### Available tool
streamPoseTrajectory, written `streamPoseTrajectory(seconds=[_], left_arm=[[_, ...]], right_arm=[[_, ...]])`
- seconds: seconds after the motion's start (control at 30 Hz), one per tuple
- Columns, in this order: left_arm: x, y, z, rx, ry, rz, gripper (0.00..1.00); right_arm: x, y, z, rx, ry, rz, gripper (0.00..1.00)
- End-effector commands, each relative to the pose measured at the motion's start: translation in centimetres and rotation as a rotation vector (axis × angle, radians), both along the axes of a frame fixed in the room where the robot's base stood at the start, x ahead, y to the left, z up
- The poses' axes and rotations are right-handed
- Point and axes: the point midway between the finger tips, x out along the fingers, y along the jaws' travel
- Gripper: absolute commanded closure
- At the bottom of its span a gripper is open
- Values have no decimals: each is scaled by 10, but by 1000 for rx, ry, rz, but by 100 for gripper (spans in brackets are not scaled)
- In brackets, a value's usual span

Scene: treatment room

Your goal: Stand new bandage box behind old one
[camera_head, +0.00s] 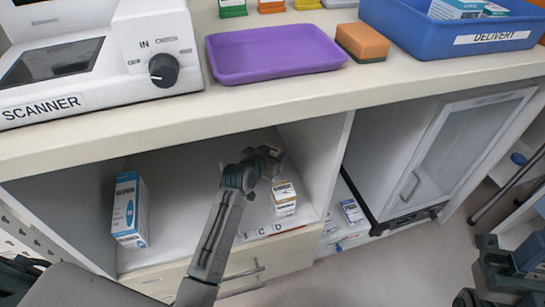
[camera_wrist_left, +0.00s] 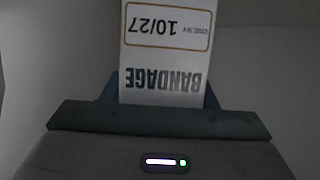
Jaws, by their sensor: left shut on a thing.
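My left gripper (camera_head: 272,160) reaches into the open shelf compartment under the counter. It is shut on a white bandage box (camera_wrist_left: 168,52), whose label reads BANDAGE and 10/27, upside down in the left wrist view. In the head view this held box is mostly hidden by the gripper. Another small box, white with an orange-brown marking (camera_head: 284,199), stands on the shelf near its front right, just in front of the gripper. Its print is too small to read. I cannot tell whether the held box touches the shelf.
A blue and white glove box (camera_head: 130,210) stands at the left of the shelf (camera_head: 180,190). The compartment's right wall (camera_head: 318,160) is close to the gripper. The counter (camera_head: 300,100) overhangs above, with a purple tray (camera_head: 272,52), a scanner (camera_head: 95,60) and a blue delivery bin (camera_head: 455,38).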

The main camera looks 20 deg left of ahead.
Motion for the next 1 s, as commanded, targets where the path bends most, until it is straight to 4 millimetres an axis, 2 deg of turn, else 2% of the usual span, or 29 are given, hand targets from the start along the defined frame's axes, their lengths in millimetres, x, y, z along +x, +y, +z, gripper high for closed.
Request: streamPoseTrajectory(seconds=[0.77, 0.8, 0.9, 1.0], left_arm=[[0, 0, -14, 0, -1, 0, 76], [0, 0, -15, 0, 0, 0, 42], [0, 0, -15, 0, 0, 0, 26], [0, 0, -15, 0, 0, 0, 26]], right_arm=[[0, 0, 0, 3, -2, 0, 64], [0, 0, 0, 3, -2, 0, 64], [0, 0, 0, 2, -1, 0, 64], [0, 0, 0, 2, -1, 0, 64]])
